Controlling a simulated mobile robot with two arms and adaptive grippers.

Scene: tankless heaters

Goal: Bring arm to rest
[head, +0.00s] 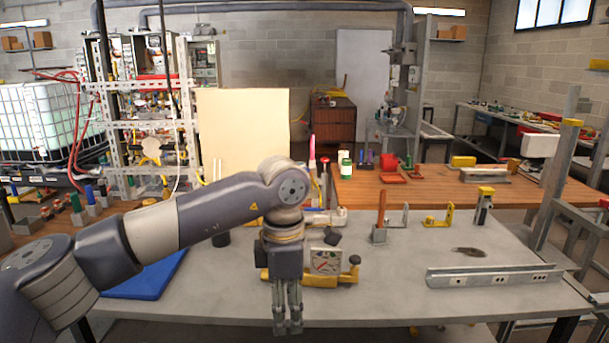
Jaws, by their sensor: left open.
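My left arm comes in from the left and bends down at the wrist. My left gripper (287,325) points downward at the front edge of the grey table (390,290). It is open, with a narrow gap between its fingers, and I see nothing between them. A yellow device with a dial gauge (326,262) is just behind and to the right of the gripper, partly hidden by it. I cannot tell whether they touch. My right gripper does not show.
A blue mat (147,277) lies at the table's left. A metal rail (492,276) lies at the right, with yellow brackets (438,217) behind it. A cream panel (243,130) stands behind my arm. Metal frames (556,180) stand at the right.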

